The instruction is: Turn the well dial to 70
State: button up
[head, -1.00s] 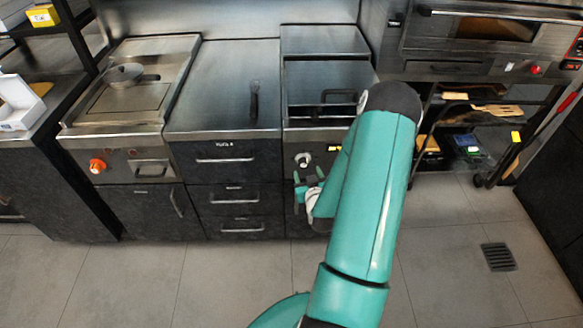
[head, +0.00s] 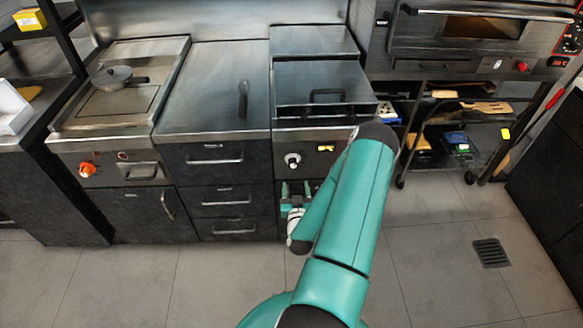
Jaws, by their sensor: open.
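The well dial (head: 292,161) is a round light knob with a dark rim on the front panel of the unit with the dark lidded well (head: 322,84). Its markings are too small to read. My gripper (head: 295,190) is below the dial, in front of the same unit. Its two green fingers point up toward the dial, are apart, and hold nothing. The fingertips appear clear of the dial, though the gap in depth is hard to tell. My arm hides the lower right of the unit.
A small lit display (head: 326,148) sits right of the dial. A griddle unit with an orange knob (head: 87,170) and a pan (head: 116,76) stands at left, beside drawers (head: 222,200). A pizza oven (head: 470,40) is at right. The floor (head: 130,285) in front is clear.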

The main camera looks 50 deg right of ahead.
aim_at(293, 166)
jog(key=x, duration=1)
jog(key=shift+w+d, duration=0.1)
jog(key=shift+w, duration=0.05)
jog(key=c, duration=1)
